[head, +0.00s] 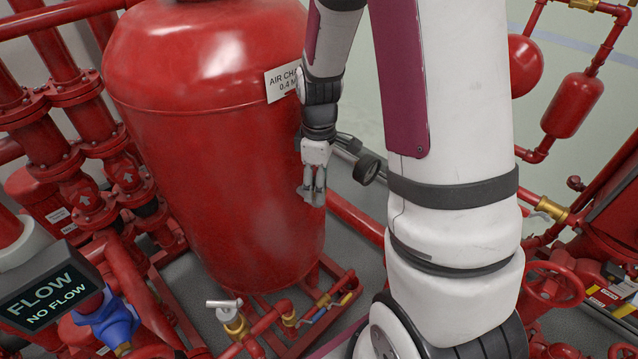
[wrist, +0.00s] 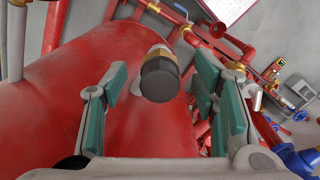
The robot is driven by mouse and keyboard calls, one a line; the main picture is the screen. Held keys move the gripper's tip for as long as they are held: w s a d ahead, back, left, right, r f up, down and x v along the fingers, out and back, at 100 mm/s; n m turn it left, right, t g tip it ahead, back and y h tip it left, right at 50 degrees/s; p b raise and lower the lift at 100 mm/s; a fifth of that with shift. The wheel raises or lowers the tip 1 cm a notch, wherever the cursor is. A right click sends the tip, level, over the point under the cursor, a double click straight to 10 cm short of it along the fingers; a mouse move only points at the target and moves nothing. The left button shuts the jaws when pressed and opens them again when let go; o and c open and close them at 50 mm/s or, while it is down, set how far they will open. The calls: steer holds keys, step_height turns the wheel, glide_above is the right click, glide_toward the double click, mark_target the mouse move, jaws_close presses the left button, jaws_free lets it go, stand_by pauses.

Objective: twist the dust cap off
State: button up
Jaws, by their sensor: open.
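The dust cap (wrist: 160,80) is a dark, round cap on the end of a brass fitting (wrist: 160,52) in the wrist view. A pale metal piece shows at its left. My gripper (wrist: 163,95) is open, with its teal-padded fingers to the left and right of the cap in the picture. Nothing is held, and the distance from fingertips to cap is unclear. In the head view my gripper (head: 312,195) hangs in front of the big red tank (head: 215,130). I cannot make out the cap there.
The tank fills much of the wrist view's left side. In the head view, a brass valve with a pale handle (head: 233,318) stands low in front, beside red pipes. A flow sign (head: 48,298) is at lower left. Red valve pipework (head: 550,285) stands at right.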

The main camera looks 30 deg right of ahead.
steer(key=shift+r+p, duration=1.45)
steer(key=shift+r, duration=1.6)
